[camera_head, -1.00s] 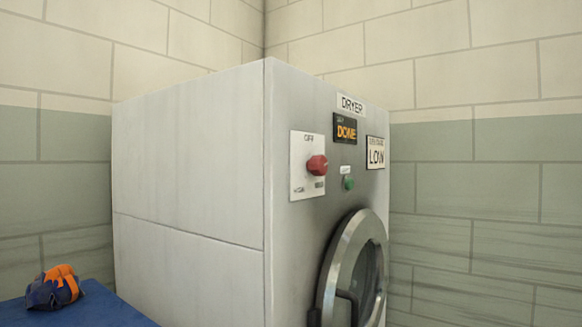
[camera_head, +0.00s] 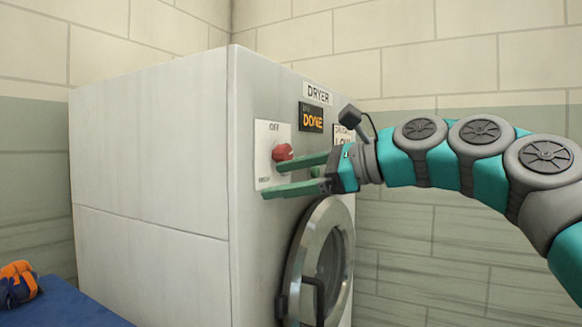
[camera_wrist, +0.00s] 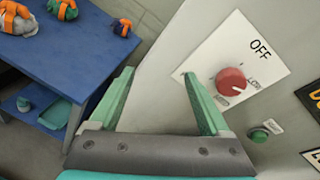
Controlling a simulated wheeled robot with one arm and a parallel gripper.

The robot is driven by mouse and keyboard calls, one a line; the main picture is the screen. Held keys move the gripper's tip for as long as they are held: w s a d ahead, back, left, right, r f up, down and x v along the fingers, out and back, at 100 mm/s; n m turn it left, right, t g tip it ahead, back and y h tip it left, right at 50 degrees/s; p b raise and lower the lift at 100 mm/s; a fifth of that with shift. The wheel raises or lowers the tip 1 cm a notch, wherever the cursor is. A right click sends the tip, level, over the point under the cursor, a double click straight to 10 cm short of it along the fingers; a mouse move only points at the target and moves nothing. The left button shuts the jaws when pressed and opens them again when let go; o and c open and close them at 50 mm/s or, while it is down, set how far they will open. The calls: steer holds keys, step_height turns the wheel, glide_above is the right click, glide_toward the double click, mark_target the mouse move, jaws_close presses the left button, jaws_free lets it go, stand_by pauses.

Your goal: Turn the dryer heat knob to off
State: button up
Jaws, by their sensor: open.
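The red heat knob (camera_head: 283,152) sits on a white plate (camera_head: 263,138) on the dryer's front, with OFF printed at its top. In the wrist view the knob (camera_wrist: 230,81) shows a small pale mark on its side away from OFF, near the small lower labels; I cannot tell its exact setting. My gripper (camera_head: 271,181) is open and empty, its green fingers just below the knob in the head view. In the wrist view my gripper (camera_wrist: 158,73) has the knob outside its jaws, to the right of the right finger. Contact is not clear.
The dryer (camera_head: 150,155) has a round door (camera_head: 325,262) below the panel and a DONE display (camera_head: 311,117) above. A green button (camera_wrist: 259,135) is right of the knob.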

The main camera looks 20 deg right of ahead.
mark_target(289, 154)
steer(key=w+d+r+m+t, duration=0.35)
steer(key=d+m, duration=0.25)
steer(key=d, duration=0.3)
steer(key=shift+g+y, duration=0.35)
steer(key=shift+y, duration=0.05)
steer(key=x, duration=0.8)
steer(key=shift+w+d+p, duration=0.1)
steer(key=shift+d+p, duration=0.05)
steer(key=shift+p, duration=0.15)
steer(key=shift+c, duration=0.3)
jaws_close()
